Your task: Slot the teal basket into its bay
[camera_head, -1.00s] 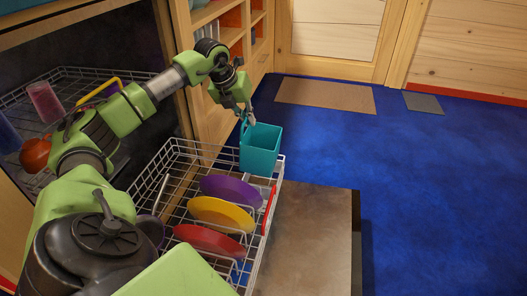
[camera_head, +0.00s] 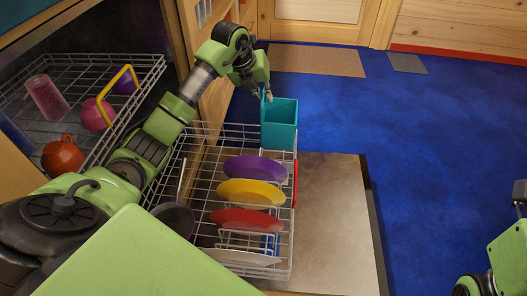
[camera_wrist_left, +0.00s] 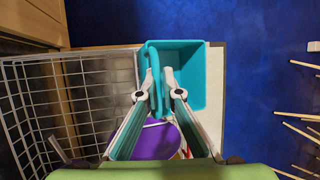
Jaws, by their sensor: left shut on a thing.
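The teal basket (camera_head: 279,126) is an open-topped box at the far right corner of the pulled-out wire rack (camera_head: 210,128). It looks upright, and I cannot tell whether its base rests on the rack. My left gripper (camera_head: 267,97) is shut on the basket at its rim on the far left side. In the left wrist view the basket (camera_wrist_left: 190,75) opens towards the camera, with its teal handle (camera_wrist_left: 152,68) by my fingertips (camera_wrist_left: 161,88). The bay is not clearly marked out in these views. My right gripper's jaws are not visible.
Purple (camera_head: 255,168), yellow (camera_head: 250,191) and red (camera_head: 247,219) plates stand in the rack close in front of the basket. An upper rack (camera_head: 60,62) at left holds cups and an orange teapot (camera_head: 62,156). Blue floor (camera_head: 420,150) is open at right.

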